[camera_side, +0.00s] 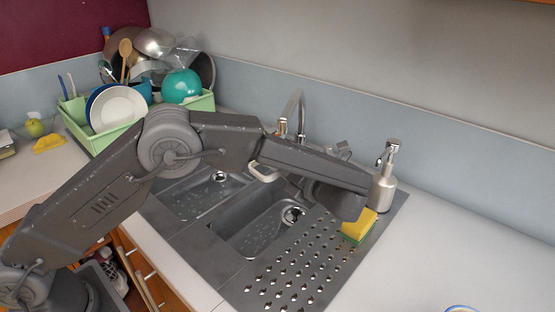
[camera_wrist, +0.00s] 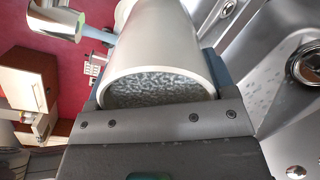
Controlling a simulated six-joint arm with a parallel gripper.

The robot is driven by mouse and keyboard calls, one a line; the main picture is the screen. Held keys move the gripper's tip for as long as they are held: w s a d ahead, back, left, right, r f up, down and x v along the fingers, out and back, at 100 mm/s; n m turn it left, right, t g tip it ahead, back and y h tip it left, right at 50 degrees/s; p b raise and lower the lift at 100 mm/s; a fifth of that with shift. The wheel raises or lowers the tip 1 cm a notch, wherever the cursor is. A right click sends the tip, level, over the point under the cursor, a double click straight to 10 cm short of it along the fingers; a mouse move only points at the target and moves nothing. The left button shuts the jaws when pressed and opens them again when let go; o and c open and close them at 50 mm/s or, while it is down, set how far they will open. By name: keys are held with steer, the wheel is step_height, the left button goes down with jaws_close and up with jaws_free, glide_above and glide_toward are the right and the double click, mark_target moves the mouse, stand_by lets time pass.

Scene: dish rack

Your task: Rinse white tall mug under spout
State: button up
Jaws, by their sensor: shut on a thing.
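A white tall mug (camera_wrist: 160,45) fills the upper middle of the wrist view, its rim towards the camera. A speckled grey surface shows inside the rim; I cannot tell what it is. My gripper (camera_wrist: 155,85) is shut on the mug, with dark jaw parts on both sides of it. In the side view the arm hides most of the gripper; a small pale patch under the arm may be the mug. The faucet with its curved spout (camera_side: 296,103) stands behind the sink. I cannot tell whether the mug is under the spout.
The double sink has a left basin (camera_side: 205,194) and a right basin (camera_side: 255,226), with a perforated drainboard (camera_side: 300,268) in front. A yellow-green sponge (camera_side: 358,226) and a soap dispenser (camera_side: 383,188) are at the right. A green dish rack (camera_side: 75,120) with dishes stands at back left.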

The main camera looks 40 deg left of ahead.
steer(key=shift+d, duration=0.1)
steer(key=shift+s+d, duration=0.15)
steer(key=shift+d, duration=0.5)
steer(key=s+a, duration=0.2)
steer(key=s, duration=0.8)
steer(key=shift+w, duration=0.1)
stand_by(0.4)
steer(key=s+r, duration=0.2)
steer(key=s, duration=0.1)
steer(key=s+a+r, duration=0.1)
steer(key=s, duration=0.1)
stand_by(0.7)
